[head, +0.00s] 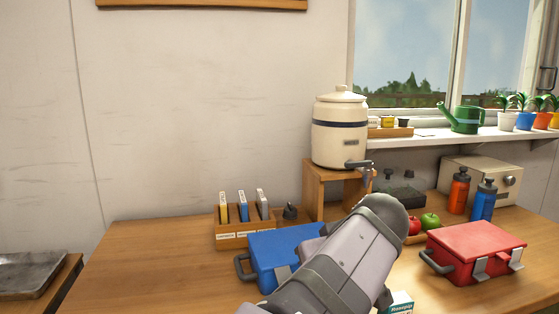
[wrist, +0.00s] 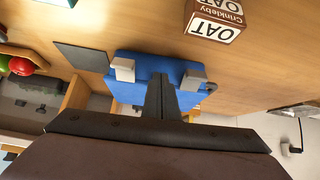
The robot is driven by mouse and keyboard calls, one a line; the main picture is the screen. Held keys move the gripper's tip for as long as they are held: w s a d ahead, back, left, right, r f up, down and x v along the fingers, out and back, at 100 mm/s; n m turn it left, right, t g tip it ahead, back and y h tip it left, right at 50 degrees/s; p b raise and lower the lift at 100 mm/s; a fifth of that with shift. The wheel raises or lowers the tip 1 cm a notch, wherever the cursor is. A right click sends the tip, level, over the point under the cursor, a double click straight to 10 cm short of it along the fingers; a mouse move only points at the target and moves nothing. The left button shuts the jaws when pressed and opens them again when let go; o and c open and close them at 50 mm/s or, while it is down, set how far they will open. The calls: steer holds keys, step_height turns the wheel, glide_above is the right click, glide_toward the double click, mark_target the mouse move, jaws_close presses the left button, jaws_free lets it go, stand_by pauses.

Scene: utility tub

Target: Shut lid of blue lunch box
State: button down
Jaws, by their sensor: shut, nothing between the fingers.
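The blue lunch box (head: 275,246) stands on the wooden table, left of my arm in the head view, with a dark handle at its left end. Its blue top looks flat and low, but my arm covers its right part, so I cannot tell if the lid is fully down. In the wrist view the blue box (wrist: 148,64) shows two light grey latches (wrist: 122,70) along one edge. My gripper (wrist: 161,80) is shut and empty, its dark fingers in front of the box between the latches. I cannot tell whether they touch it. The head view hides the fingers.
A red lunch box (head: 480,240) stands to the right, with red and green apples (head: 430,222) beside it. A file holder (head: 232,241) sits behind the blue box. A cream dispenser (head: 340,128) stands on a wooden stand. An oat carton (wrist: 215,20) is near the gripper.

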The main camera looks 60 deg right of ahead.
steer(key=shift+s+a+f+y+b, duration=0.1)
steer(key=shift+a+f+y+b, duration=0.1)
steer(key=shift+f, duration=0.3)
steer(key=shift+s+a+f+y+b, duration=0.1)
steer(key=shift+f+b, duration=0.1)
steer(key=shift+f, duration=0.25)
steer(key=shift+b+v, duration=0.75)
steer(key=shift+b, duration=0.45)
steer(key=w+r+v, duration=0.1)
steer(key=v, duration=0.6)
steer(key=shift+d+b, duration=0.35)
steer(key=shift+b, duration=0.05)
steer(key=shift+w, duration=0.1)
